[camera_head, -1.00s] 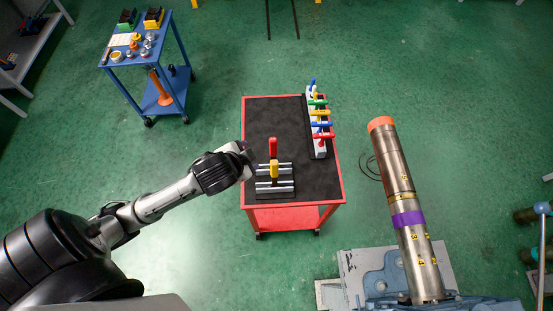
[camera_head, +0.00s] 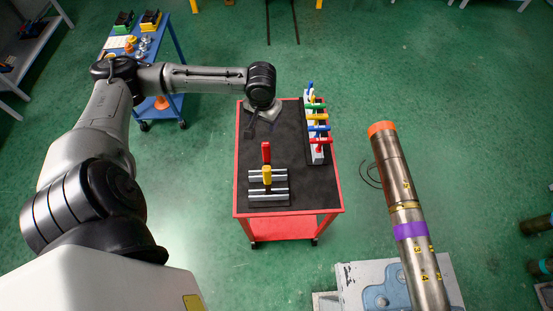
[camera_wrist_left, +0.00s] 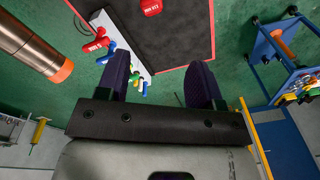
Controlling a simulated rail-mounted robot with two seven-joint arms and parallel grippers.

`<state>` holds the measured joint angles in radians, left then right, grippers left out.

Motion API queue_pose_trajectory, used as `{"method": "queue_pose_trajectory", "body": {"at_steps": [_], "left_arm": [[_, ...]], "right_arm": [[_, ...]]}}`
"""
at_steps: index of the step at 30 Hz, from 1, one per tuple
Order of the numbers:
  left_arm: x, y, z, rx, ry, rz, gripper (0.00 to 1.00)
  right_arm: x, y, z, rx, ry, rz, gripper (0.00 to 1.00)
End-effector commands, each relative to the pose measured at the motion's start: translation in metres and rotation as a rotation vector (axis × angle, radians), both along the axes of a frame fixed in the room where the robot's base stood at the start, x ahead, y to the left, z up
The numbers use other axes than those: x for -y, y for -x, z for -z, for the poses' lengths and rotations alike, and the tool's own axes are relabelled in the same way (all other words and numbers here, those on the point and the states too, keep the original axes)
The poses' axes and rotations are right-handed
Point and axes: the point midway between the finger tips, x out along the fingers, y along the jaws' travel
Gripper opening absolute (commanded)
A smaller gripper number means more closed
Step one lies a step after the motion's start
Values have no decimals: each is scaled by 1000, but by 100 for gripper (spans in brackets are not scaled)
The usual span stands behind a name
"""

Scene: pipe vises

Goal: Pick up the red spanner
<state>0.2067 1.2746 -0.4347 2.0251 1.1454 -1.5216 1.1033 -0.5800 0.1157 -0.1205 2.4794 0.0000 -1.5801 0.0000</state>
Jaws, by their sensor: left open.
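A red upright handle (camera_head: 266,152), which appears to be the red spanner, stands in a silver-barred holder (camera_head: 283,190) on the black-topped red cart. A yellow handle (camera_head: 267,174) stands just in front of it. A red labelled end (camera_wrist_left: 151,6) shows at the top edge of the left wrist view, probably the same handle. My left gripper (camera_wrist_left: 160,82) is open, with nothing between its two fingers. My right gripper is in neither current view.
A white rack (camera_head: 315,152) with several coloured T-handles, one red (camera_head: 321,140), stands along the cart's right side. A blue trolley (camera_head: 176,75) is partly behind my left arm. A large metal pipe (camera_head: 405,205) stands to the right. The cart's black top (camera_head: 300,195) has free room.

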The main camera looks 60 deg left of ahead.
Motion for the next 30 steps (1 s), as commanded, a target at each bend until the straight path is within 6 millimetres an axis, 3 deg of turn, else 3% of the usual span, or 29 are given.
{"method": "queue_pose_trajectory", "body": {"at_steps": [6,12,24,30], "left_arm": [[11,5,1,-19,71,-360,61],[11,5,3,-11,72,-514,61],[12,5,62,-10,72,-540,61],[11,4,82,-9,71,-539,61]], "right_arm": [[0,0,0,1,-1,1,43],[1,0,0,0,2,0,43],[3,0,-3,1,9,-5,43],[3,0,-3,1,9,-5,43]]}}
